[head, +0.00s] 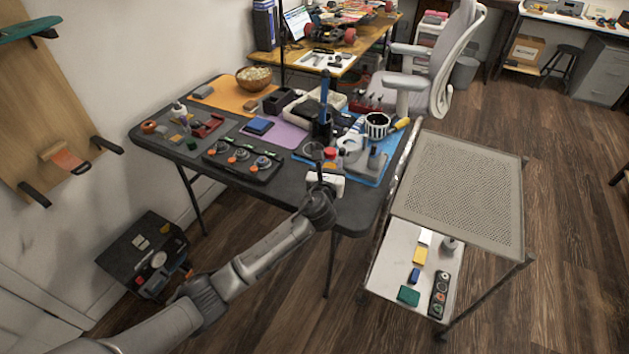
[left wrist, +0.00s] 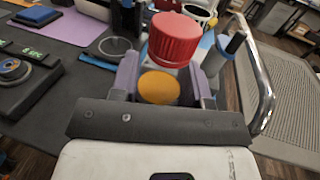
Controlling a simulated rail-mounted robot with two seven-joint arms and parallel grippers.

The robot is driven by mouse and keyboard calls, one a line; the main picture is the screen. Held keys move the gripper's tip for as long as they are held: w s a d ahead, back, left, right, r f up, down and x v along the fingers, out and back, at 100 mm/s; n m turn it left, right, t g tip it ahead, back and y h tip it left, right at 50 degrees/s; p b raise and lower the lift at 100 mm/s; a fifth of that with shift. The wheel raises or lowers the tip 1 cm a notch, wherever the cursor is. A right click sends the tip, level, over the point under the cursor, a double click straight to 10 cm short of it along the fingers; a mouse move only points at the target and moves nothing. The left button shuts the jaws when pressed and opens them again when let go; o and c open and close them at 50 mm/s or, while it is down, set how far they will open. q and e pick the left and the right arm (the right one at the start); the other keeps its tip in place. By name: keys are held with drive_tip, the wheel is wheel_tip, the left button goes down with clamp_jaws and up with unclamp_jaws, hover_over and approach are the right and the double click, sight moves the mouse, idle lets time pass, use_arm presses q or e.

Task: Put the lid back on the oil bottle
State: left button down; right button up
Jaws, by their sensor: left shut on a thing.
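My left gripper (head: 325,166) reaches over the near edge of the black table. In the left wrist view, my left gripper (left wrist: 159,82) is shut, with its fingers on both sides of a pale bottle, seemingly the oil bottle (left wrist: 160,70), with a round orange patch facing the camera. A ribbed red lid (left wrist: 174,40) sits above the bottle, just beyond the fingertips. The red lid also shows small in the head view (head: 330,152). I cannot tell whether the lid is seated on the bottle. The bottle's lower part is hidden by the gripper. My right gripper is not in view.
The black table (head: 290,187) holds a blue mat (head: 373,178) with several small items and a white slotted cup (head: 376,125). A dark-topped bottle (left wrist: 233,44) stands close to the right of the gripper. A mesh-topped cart (head: 460,190) stands at the table's right.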

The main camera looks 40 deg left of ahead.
use_arm(q)
drive_tip(key=a+f, duration=0.2)
drive_tip(key=a+b, duration=0.1)
drive_tip(key=a, duration=0.1)
drive_tip(key=shift+a+f, duration=0.1)
drive_tip(key=shift+f, duration=0.3)
drive_tip(key=shift+a+f, duration=0.2)
drive_tip(key=shift+a, duration=0.4)
drive_tip(key=shift+f+b, duration=0.1)
drive_tip(key=shift+b, duration=0.2)
wheel_tip(320, 180, down, 4)
drive_tip(key=shift+f+b, duration=0.1)
drive_tip(key=shift+b, duration=1.05)
drive_tip(key=shift+d, duration=0.1)
